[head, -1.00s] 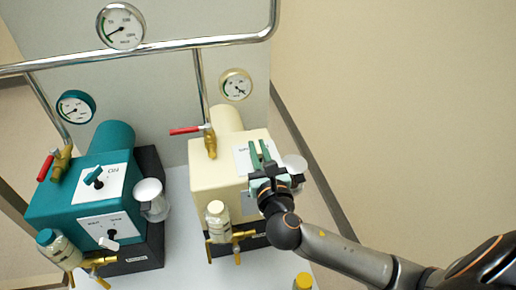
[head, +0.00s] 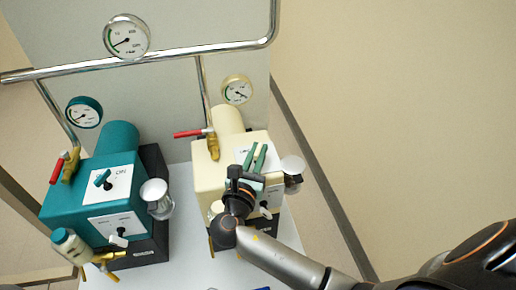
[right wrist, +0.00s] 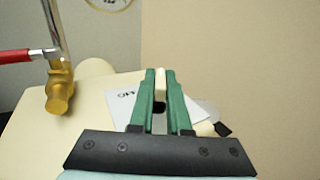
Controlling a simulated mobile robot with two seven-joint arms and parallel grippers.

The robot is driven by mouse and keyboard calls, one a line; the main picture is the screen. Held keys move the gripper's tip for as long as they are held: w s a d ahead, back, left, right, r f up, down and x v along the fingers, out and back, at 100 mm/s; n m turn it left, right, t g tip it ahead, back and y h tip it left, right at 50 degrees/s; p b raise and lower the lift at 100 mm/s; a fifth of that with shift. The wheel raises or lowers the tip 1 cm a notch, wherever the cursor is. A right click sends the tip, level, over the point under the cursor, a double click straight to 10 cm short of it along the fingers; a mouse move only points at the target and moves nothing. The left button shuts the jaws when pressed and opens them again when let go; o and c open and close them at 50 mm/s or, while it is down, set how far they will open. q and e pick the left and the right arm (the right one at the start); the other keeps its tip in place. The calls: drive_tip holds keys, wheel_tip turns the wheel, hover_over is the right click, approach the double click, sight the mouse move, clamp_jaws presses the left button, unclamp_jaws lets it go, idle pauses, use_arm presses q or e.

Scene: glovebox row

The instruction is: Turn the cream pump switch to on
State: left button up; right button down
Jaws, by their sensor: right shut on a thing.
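The cream pump (head: 206,178) stands on the bench right of the teal pump. Its switch panel shows as a white label plate (right wrist: 122,104) on top, with "OFF" readable left of the fingers in the right wrist view. My right gripper (head: 256,157) has green fingers over this plate. In the right wrist view its fingers (right wrist: 160,85) are shut on the cream switch lever (right wrist: 160,82), whose top shows between them. The fingers hide the lever's lower part and part of the plate. My left gripper is not in view.
The teal pump (head: 70,205) with its own switch (head: 103,178) is at left. A red-handled brass valve (head: 212,145) stands behind the cream pump's left side. A glass jar (head: 292,168) is close on the gripper's right. A chrome pipe (head: 170,52) runs above.

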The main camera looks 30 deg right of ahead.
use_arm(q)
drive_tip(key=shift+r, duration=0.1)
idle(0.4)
use_arm(e)
drive_tip(key=c, duration=0.9)
unclamp_jaws()
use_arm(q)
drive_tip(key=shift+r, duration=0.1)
